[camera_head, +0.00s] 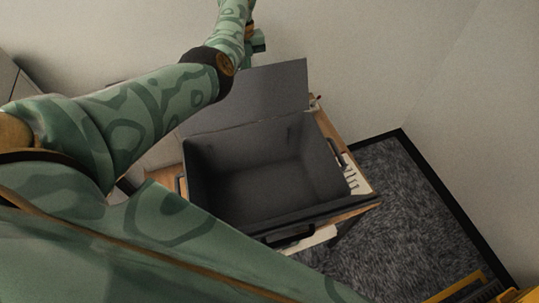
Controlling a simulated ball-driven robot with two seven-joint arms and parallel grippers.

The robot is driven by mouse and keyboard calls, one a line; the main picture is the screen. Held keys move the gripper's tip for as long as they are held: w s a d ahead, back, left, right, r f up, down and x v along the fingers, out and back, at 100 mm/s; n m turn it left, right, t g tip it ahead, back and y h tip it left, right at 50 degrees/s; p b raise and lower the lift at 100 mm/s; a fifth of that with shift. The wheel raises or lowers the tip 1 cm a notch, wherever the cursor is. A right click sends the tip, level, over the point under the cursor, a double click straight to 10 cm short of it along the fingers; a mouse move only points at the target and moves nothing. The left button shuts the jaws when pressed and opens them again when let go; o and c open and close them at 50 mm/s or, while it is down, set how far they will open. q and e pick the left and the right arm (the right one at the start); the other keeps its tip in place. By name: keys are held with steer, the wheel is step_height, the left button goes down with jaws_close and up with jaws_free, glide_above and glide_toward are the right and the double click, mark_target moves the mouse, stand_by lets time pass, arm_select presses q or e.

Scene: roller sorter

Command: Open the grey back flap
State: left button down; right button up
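A dark grey box (200,185) stands open and looks empty inside. Its grey back flap (270,92) stands up from the far rim, swung clear of the opening. Its exact tilt is hard to judge. My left arm reaches in from the left, across the flap's left part. My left gripper (259,42) shows only as a small green piece just above the flap's upper edge. Its fingers are mostly hidden, so I cannot tell whether it is open or touches the flap. My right gripper is not in view.
The box sits on a wooden-topped stand (335,130) with white slotted parts (356,178) at its right. Pale walls (370,60) close in behind and at the right. Grey carpet (400,220) is free at the right. A yellow frame (458,288) shows at bottom right.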

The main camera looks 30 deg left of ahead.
arm_select(q)
steer(key=shift+s+d+f, duration=0.1)
steer(key=shift+s+f, duration=0.1)
steer(key=shift+f, duration=0.1)
step_height(320, 180, up, 17)
steer(key=w+a+p, duration=0.2)
steer(key=shift+w+f+p, duration=0.15)
steer(key=shift+w+p, duration=0.05)
steer(key=shift+p, duration=0.1)
